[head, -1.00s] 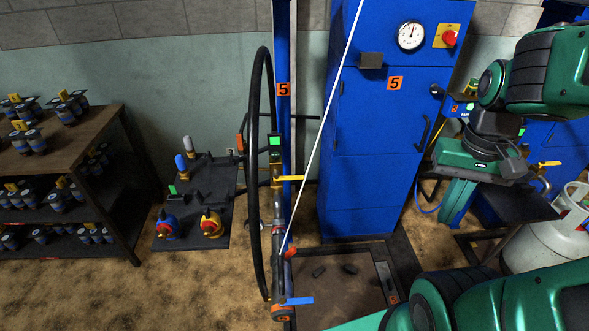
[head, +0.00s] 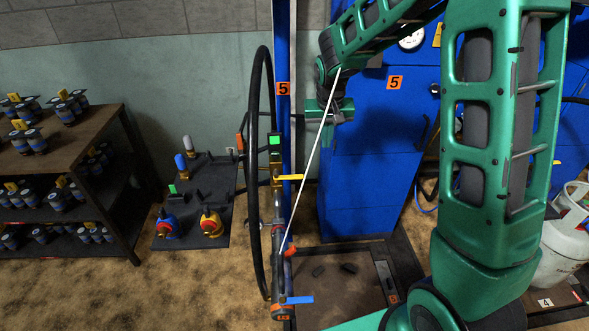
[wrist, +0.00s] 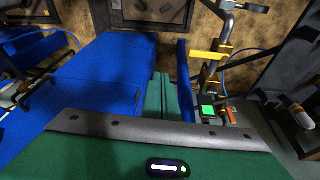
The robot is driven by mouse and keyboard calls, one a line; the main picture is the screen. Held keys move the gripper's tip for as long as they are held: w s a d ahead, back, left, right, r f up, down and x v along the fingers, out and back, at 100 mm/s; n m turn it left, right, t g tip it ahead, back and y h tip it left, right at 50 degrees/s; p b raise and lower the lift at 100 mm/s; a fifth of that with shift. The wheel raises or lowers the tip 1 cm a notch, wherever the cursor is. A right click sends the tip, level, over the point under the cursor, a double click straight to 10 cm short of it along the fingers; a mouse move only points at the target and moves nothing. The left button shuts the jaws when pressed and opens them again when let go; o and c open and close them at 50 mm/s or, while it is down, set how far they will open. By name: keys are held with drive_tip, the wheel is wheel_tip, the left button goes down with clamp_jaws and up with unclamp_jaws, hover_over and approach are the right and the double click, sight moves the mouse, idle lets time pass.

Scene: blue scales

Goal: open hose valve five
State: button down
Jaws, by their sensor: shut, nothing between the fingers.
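Station five has a blue post (head: 284,60) with an orange 5 tag, a looped black hose (head: 253,150) and a vertical pipe. A yellow handle (head: 289,178) sticks out to the right at mid-height, crosswise to the pipe. An orange-red lever (head: 290,251) is lower, and a blue handle (head: 298,300) points right near the bottom. I cannot tell which is hose valve five. The yellow handle also shows in the wrist view (wrist: 207,55). My gripper (head: 326,132) is shut and empty, above and right of the yellow handle, apart from it. Its green fingers show in the wrist view (wrist: 163,95).
A blue cabinet (head: 372,190) stands just right of the post, behind my arm. A dark stand (head: 192,222) with coloured fittings is left of the hose. A shelf unit (head: 90,125) holds several jars at far left. A white cylinder (head: 565,245) is at right.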

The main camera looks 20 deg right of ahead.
hover_over(289, 177)
drive_tip(key=w+d, duration=0.2)
drive_tip(key=d, duration=0.1)
wheel_tip(289, 177, down, 6)
drive_tip(key=r, duration=0.1)
drive_tip(key=w+a+x, duration=0.1)
drive_tip(key=x, duration=0.9)
drive_tip(key=shift+n+t+y, duration=0.3)
drive_tip(key=shift+n+t, duration=0.1)
drive_tip(key=s, duration=0.4)
drive_tip(key=shift+s+a, duration=0.1)
drive_tip(key=shift+a, duration=0.15)
